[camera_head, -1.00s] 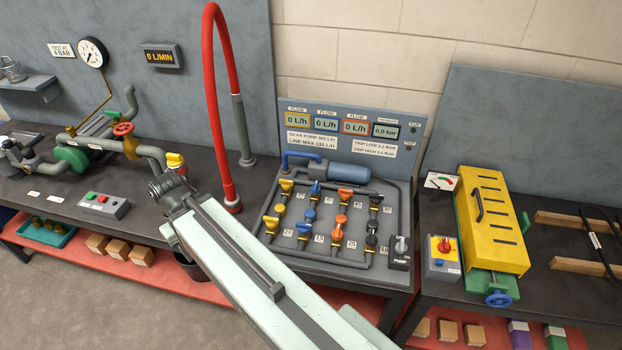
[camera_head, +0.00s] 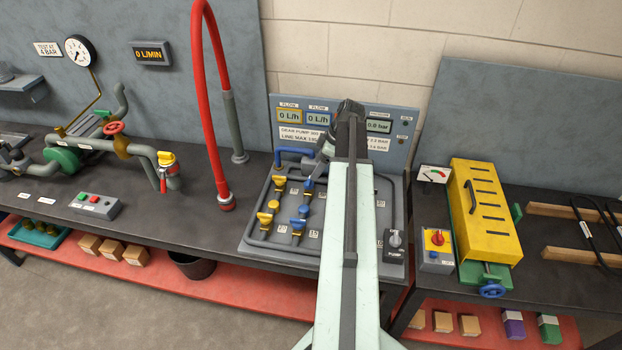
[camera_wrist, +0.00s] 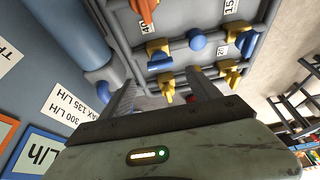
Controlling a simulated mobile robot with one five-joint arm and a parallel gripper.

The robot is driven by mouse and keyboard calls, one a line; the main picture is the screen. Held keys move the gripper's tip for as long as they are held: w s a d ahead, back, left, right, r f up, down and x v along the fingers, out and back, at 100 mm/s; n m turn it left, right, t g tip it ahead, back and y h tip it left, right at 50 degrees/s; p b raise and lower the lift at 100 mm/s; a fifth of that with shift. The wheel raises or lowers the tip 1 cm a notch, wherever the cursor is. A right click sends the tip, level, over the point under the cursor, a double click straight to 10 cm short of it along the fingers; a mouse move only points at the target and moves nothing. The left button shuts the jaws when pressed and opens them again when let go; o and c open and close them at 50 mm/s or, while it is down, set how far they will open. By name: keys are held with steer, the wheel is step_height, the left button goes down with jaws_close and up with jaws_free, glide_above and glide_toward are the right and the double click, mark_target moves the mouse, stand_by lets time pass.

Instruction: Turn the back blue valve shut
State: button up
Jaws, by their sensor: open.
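The back blue valve (camera_head: 308,185) is on the grey pipe panel, second column from the left, in the row nearest the display board. In the wrist view its blue handle (camera_wrist: 160,64) shows beyond and between my fingertips, beside a brass-yellow body. My gripper (camera_head: 318,168) is just behind and above this valve in the head view, pointing down toward it. In the wrist view my gripper (camera_wrist: 161,80) is open, with nothing between its fingers. I cannot tell a touch. The front blue valve (camera_head: 298,226) stands nearer the panel's front edge.
Yellow valves (camera_head: 280,183) stand close on the left of the blue column. My arm hides most of the orange and dark columns. The display board (camera_head: 408,115) rises behind, and a blue cylinder (camera_wrist: 78,32) lies along the panel's back. A red hose (camera_head: 208,110) arches at left.

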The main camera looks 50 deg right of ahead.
mark_target(309, 180)
steer(key=b+x, duration=0.6)
steer(key=x, duration=0.1)
steer(key=shift+s+f+b, duration=0.15)
steer(key=shift+b, duration=0.2)
steer(key=shift+w+f+b, duration=0.25)
steer(key=shift+f+b, duration=0.15)
steer(key=shift+a+r, duration=0.1)
